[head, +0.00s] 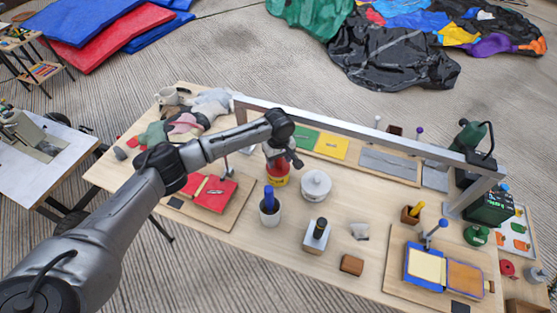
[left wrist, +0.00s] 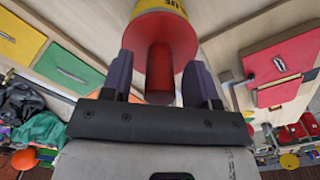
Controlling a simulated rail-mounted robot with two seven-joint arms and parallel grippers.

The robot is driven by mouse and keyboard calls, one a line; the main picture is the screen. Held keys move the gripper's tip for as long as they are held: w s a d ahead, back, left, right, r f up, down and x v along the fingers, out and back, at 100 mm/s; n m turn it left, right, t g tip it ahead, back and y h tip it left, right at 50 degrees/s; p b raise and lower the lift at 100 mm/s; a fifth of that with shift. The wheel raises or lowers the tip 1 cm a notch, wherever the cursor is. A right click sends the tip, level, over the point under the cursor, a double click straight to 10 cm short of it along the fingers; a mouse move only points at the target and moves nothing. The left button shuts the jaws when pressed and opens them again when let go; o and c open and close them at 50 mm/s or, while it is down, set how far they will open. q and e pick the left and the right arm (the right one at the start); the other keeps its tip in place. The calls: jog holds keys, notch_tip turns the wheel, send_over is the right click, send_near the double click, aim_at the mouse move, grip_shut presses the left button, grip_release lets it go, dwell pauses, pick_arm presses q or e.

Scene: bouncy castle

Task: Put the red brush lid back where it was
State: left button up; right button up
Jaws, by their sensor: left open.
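The red brush lid (left wrist: 158,38) sits on the yellow glue can (left wrist: 160,6) in the left wrist view; its red handle points toward my palm. In the head view the yellow can (head: 276,181) stands on the wooden table with red at its top, partly hidden by my gripper. My left gripper (head: 279,160) is at the top of the can. In the left wrist view its two dark fingers (left wrist: 160,82) are open on either side of the handle, with gaps showing. My right gripper is not in view.
A white lidded pot (head: 316,186) stands close right of the can, and a cup with a blue handle (head: 269,208) in front. A red press (head: 213,192) lies left. A metal rail (head: 370,134) spans the table behind.

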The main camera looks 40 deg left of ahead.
pick_arm(q)
notch_tip(320, 180, up, 10)
jog(key=shift+r+p, duration=0.1)
jog(key=shift+p, duration=1.1)
jog(key=shift+r, duration=0.8)
